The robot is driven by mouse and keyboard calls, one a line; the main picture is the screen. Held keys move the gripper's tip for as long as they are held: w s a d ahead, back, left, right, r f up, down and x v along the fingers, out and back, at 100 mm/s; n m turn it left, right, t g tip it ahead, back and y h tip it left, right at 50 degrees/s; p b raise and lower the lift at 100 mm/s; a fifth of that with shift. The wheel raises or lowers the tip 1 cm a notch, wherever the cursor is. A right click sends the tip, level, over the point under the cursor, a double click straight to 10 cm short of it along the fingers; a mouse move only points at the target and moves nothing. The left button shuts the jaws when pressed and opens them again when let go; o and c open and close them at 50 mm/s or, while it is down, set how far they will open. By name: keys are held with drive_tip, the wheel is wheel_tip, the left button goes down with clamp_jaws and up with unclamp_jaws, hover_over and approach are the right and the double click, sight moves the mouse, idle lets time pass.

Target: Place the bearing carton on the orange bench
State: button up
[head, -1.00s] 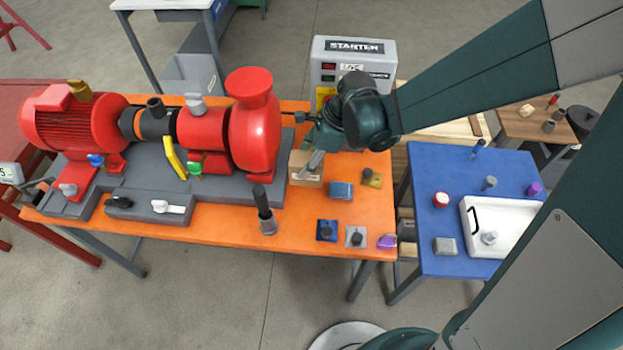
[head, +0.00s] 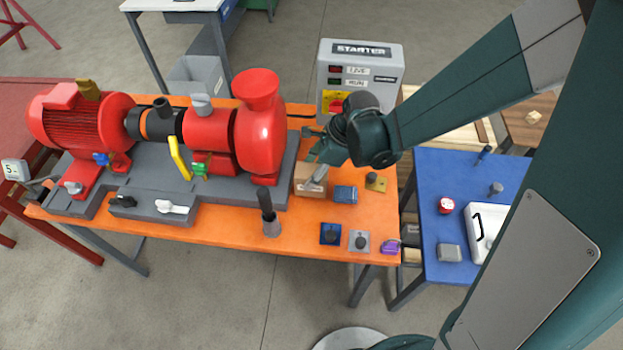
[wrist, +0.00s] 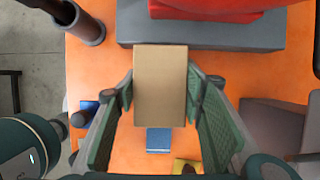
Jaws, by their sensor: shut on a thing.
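The bearing carton (head: 305,187) is a small brown box with a pale label, at the right end of the orange bench (head: 290,243), beside the red pump. My gripper (head: 317,174) is shut on it from above. In the wrist view the carton (wrist: 160,85) sits between the two green fingers, with orange bench top around it. It is upright and very low over the bench; I cannot tell whether its underside touches. The fingers hide part of it in the head view.
A blue box (head: 345,194) stands just right of the carton, with a yellow-based part (head: 376,182) beyond. The grey skid base (head: 240,195) is close on the left. The starter box (head: 360,75) stands behind. Bench top in front of the carton is bare.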

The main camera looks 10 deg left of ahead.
drive_tip(key=shift+f, duration=1.4)
drive_tip(key=shift+f+b, duration=0.15)
drive_tip(key=shift+b, duration=0.15)
drive_tip(key=o, duration=1.2)
drive_tip(key=shift+c, duration=0.2)
drive_tip(key=shift+r, duration=0.25)
drive_tip(key=shift+p+v, duration=0.85)
drive_tip(key=shift+v, duration=5.05)
drive_tip(key=shift+d, duration=0.1)
